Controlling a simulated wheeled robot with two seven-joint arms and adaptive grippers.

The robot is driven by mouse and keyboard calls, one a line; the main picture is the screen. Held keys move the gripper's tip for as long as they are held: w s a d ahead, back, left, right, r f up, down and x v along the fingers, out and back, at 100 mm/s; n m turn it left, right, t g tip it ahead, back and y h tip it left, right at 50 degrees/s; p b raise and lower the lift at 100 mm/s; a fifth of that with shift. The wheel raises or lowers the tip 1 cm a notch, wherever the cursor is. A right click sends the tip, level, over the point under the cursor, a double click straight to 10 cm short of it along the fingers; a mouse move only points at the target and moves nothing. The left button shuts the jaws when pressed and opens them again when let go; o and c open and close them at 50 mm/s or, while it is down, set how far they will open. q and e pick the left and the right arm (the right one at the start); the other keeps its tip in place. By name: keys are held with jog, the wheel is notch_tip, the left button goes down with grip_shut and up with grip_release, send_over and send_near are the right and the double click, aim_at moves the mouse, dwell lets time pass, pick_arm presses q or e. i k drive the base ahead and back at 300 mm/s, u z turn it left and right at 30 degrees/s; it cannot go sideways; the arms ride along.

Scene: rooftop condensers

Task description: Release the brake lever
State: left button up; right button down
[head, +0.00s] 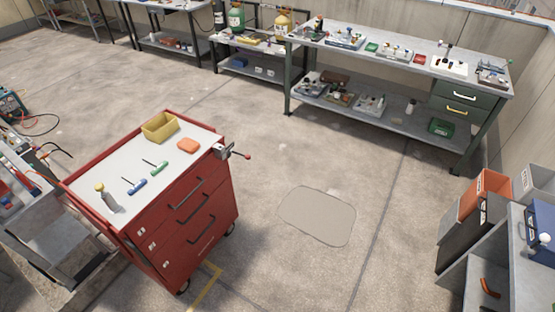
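A red tool cart (183,240) with a white top stands left of centre. A dark bracket (222,151) is fixed at its right top corner, and a thin lever with a red knob (248,157) sticks out from it to the right. A grey upright piece with a yellow knob (107,197) stands at the near left of the top. I cannot tell for certain which of the two is the brake lever. Neither of my grippers is in view.
The cart top holds a yellow bin (160,127), an orange block (188,146), a green-handled tool (159,167) and a blue-handled tool (138,187). A long workbench (400,62) stands at the back. Grey shelving (510,255) is at right. Floor right of the cart is clear.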

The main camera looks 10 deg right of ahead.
aim_at(247, 157)
jog(key=u, duration=0.25)
jog(key=i, duration=0.85)
jog(key=u, duration=0.75)
